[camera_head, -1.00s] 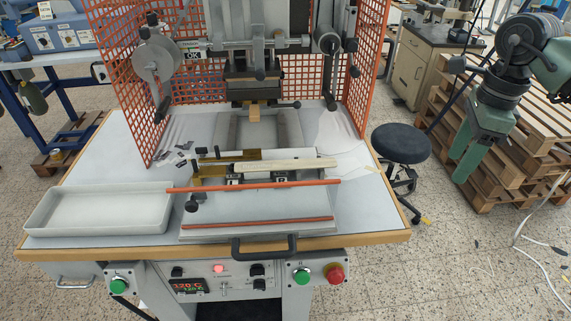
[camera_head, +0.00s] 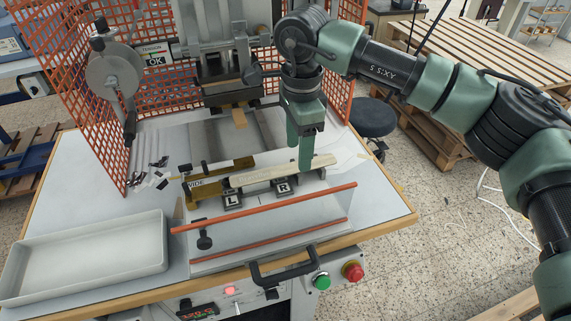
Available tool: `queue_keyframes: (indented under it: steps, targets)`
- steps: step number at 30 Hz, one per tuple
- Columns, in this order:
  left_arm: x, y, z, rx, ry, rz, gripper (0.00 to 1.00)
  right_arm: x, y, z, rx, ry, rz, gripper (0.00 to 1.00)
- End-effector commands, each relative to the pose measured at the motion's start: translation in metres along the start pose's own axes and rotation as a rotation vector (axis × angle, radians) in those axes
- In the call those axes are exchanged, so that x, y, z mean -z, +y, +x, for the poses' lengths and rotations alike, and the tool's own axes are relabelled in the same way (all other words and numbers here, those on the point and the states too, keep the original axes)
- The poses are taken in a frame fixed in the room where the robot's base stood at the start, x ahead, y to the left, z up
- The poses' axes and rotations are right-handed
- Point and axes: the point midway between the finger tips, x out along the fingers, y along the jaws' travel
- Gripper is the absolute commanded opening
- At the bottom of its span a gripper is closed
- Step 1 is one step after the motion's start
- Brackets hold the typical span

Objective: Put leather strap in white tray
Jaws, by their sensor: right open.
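The leather strap (camera_head: 262,177) is a long pale beige strip lying across the fixture on the press table, above blocks marked L and R. The white tray (camera_head: 163,253) is shallow and empty, at the table's left front. My right gripper (camera_head: 299,158) points down at the right part of the strap, with its fingers open. One fingertip overlaps the strap in the picture; I cannot tell whether it touches. The fingers hide a small part of the strap. My left gripper is not in view.
The stamping press head (camera_head: 232,92) stands behind the fixture, with an orange mesh guard (camera_head: 95,110) at the sides. Two orange bars (camera_head: 265,208) run across the front. Small dark scraps (camera_head: 160,180) lie left of the fixture.

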Motion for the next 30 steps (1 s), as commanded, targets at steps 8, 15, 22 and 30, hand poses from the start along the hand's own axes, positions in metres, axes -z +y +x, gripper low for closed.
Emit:
queue_keyframes:
  steps: [8, 15, 22, 30]
  targets:
    - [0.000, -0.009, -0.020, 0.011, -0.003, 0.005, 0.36, 0.000, -0.002, 0.034, -0.001, -0.001, -0.001, 0.56]
    - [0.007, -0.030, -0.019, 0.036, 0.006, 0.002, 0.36, 0.000, -0.002, 0.037, 0.001, 0.000, -0.001, 0.56]
    - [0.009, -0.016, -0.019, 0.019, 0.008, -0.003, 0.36, 0.000, -0.002, 0.036, 0.001, -0.001, -0.001, 0.00]
    - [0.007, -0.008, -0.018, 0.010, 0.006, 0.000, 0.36, 0.000, -0.002, 0.036, 0.001, -0.001, -0.001, 0.00]
